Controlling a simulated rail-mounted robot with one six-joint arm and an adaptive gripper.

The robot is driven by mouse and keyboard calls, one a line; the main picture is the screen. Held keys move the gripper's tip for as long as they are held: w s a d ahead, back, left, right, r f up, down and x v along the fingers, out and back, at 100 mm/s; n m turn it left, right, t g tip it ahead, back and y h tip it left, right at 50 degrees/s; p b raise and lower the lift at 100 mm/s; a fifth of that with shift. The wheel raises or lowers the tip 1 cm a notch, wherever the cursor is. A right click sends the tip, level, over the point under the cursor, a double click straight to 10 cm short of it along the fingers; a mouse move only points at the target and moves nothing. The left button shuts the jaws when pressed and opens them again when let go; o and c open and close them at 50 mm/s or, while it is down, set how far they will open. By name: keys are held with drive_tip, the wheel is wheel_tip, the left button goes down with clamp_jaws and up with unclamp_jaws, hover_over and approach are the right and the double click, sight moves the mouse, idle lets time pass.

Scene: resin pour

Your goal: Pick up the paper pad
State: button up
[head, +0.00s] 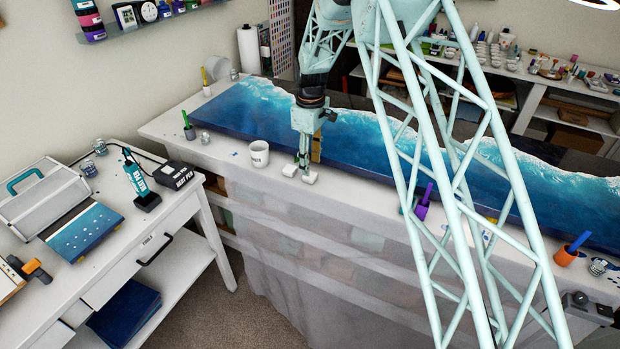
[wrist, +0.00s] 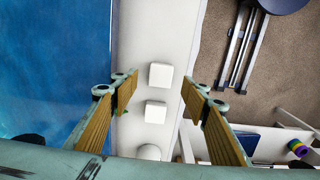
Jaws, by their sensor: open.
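Two small white blocks lie on the white table ledge at the front edge of the blue resin slab. The left block (head: 290,170) is nearer the mug, and the right block (head: 309,177) is beside it. Either could be the paper pad; I cannot tell which. In the wrist view the near block (wrist: 155,111) and the far block (wrist: 160,75) lie apart, between the lines of my fingers. My gripper (head: 301,168) points down over the blocks. In the wrist view my gripper (wrist: 160,92) is open, with nothing held. I cannot tell its exact height above them.
A white mug (head: 259,155) stands just left of the blocks. The blue resin slab (head: 235,108) runs along behind them. A purple cup with a brush (head: 422,208) stands to the right. The ledge's front edge drops to a translucent sheet (head: 290,235).

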sight(310, 177)
drive_tip(key=shift+f, duration=2.6)
drive_tip(key=c, duration=0.7)
